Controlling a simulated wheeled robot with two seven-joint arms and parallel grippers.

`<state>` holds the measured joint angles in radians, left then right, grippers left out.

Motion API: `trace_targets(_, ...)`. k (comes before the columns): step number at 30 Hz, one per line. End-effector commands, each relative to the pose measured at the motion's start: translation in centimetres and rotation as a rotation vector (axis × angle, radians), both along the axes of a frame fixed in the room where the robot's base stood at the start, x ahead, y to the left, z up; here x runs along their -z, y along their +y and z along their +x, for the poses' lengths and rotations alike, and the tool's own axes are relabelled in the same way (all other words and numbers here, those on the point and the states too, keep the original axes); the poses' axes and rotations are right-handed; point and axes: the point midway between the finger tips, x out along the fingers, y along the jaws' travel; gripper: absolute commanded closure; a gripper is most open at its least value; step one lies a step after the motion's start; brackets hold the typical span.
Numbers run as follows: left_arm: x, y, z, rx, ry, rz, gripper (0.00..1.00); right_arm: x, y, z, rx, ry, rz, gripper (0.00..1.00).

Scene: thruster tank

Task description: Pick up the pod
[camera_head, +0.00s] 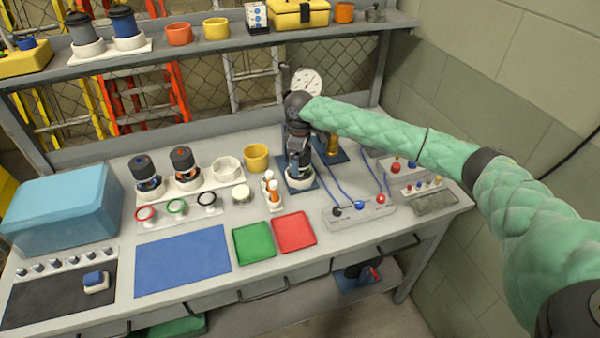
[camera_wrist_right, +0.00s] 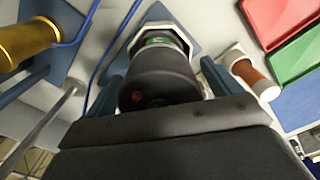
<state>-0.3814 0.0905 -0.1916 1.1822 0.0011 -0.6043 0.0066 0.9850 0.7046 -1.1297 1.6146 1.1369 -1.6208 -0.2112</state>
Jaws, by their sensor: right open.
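A pod (camera_wrist_right: 160,85), a dark cylinder with a red dot, stands in a white hexagonal collar (camera_wrist_right: 158,36) on a blue plate at the back middle of the bench. In the head view my right gripper (camera_head: 299,162) reaches down over that plate (camera_head: 303,185) and hides most of the pod. In the right wrist view the pod lies between the two open blue fingers of my right gripper (camera_wrist_right: 162,78). I cannot tell whether they touch it. Two similar dark pods (camera_head: 145,172) (camera_head: 184,163) stand in a white rack to the left. My left gripper is out of view.
Orange-and-white bottles (camera_head: 273,195) stand close left of the plate. A gold cylinder (camera_head: 333,146) on another blue plate and blue cables (camera_head: 340,190) are close right. Green (camera_head: 254,243) and red (camera_head: 294,232) trays lie in front. A shelf (camera_head: 190,50) runs above.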

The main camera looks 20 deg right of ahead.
Motion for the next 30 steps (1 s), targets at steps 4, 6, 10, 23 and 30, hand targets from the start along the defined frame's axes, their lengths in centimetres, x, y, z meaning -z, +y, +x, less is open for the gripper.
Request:
trace_targets(4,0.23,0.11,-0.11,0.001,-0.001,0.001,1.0,0.26,-0.01,0.0,0.0,0.0,0.0,0.1)
trace_targets(6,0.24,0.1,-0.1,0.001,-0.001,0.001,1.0,0.27,-0.01,-0.01,0.0,0.0,0.0,0.1)
trace_targets(10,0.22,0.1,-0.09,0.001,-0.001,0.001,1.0,0.27,0.0,-0.01,0.0,0.0,0.0,0.2)
trace_targets(23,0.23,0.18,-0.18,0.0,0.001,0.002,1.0,0.16,0.0,0.01,0.0,-0.001,0.0,0.83)
trace_targets(30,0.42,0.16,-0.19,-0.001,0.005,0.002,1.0,-0.08,0.02,0.04,-0.001,-0.001,0.0,0.84)
